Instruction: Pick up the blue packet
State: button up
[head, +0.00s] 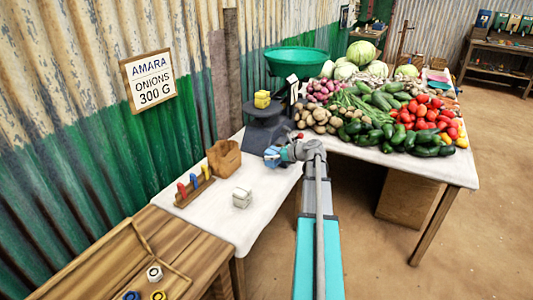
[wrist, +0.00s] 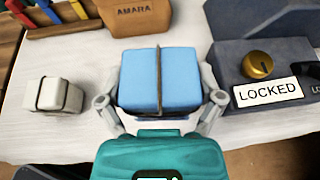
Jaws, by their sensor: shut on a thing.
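The blue packet (wrist: 160,80) is a box-like bundle with a dark band around it, seen large in the wrist view. My gripper (wrist: 160,108) has a finger on each side of it and is shut on it. In the head view the blue packet (head: 271,154) is small at the tip of my gripper (head: 277,155), beside the dark scale. The arm hides part of it. Whether the packet touches the white tabletop is hard to tell.
A dark scale (head: 265,133) with a yellow packet (head: 262,99) and a LOCKED label (wrist: 270,91) stands close by. A white packet (head: 241,197), a brown AMARA bag (head: 224,158) and a peg rack (head: 195,188) stand left. Vegetables (head: 385,115) cover the far table.

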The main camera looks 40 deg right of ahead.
jog(key=a+p+v, duration=0.1)
jog(key=p+v, duration=0.3)
jog(key=v, duration=0.7)
jog(key=shift+a+r, duration=0.2)
jog(key=shift+r, duration=0.2)
jog(key=shift+r, duration=0.1)
notch_tip(320, 180, up, 13)
jog(key=p, duration=1.3)
jog(key=shift+f, duration=0.2)
